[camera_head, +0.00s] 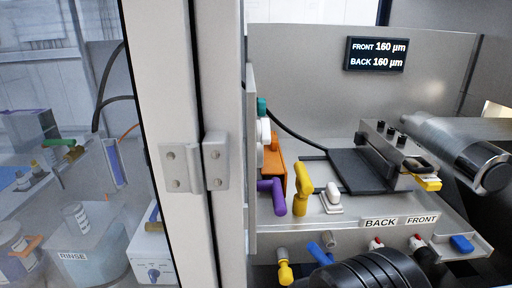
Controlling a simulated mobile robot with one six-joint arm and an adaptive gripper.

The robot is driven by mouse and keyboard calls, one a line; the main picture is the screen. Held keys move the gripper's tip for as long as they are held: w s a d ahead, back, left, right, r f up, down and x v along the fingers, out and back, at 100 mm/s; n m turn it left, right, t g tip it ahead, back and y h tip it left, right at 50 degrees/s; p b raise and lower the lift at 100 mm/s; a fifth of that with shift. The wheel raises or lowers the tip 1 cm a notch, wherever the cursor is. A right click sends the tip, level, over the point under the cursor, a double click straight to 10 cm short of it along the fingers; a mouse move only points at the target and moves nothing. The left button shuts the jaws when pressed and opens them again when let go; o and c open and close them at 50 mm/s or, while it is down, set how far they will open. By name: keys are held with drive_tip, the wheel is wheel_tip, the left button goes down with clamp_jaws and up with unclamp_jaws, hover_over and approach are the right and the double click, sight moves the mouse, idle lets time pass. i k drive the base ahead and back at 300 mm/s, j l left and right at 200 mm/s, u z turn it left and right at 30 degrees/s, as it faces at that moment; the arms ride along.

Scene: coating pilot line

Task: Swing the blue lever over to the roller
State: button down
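A blue lever (319,252) shows low in the head view, below the front edge of the grey machine bench. It sits beside a grey round stub, and its lower end runs close to a black ribbed shape that may hide part of it. The roller (470,158) is a thick metal cylinder at the right, above the bench, its round end facing me. The lever is well to the left of and below the roller. A separate small blue piece (461,243) sits at the bench's right end. I cannot make out my gripper.
A yellow lever (284,271) hangs left of the blue one. Purple (273,195) and yellow (301,190) handles stand above. A black ribbed shape (372,272) fills the bottom middle. A pale door frame (180,90) and glass close off the left.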

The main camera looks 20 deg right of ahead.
sight(324, 259)
drive_tip(key=z, duration=0.7)
drive_tip(key=k+l+z, duration=0.15)
drive_tip(key=k, duration=0.25)
drive_tip(key=k+z, duration=0.2)
drive_tip(key=k, duration=0.15)
drive_tip(key=l, duration=0.05)
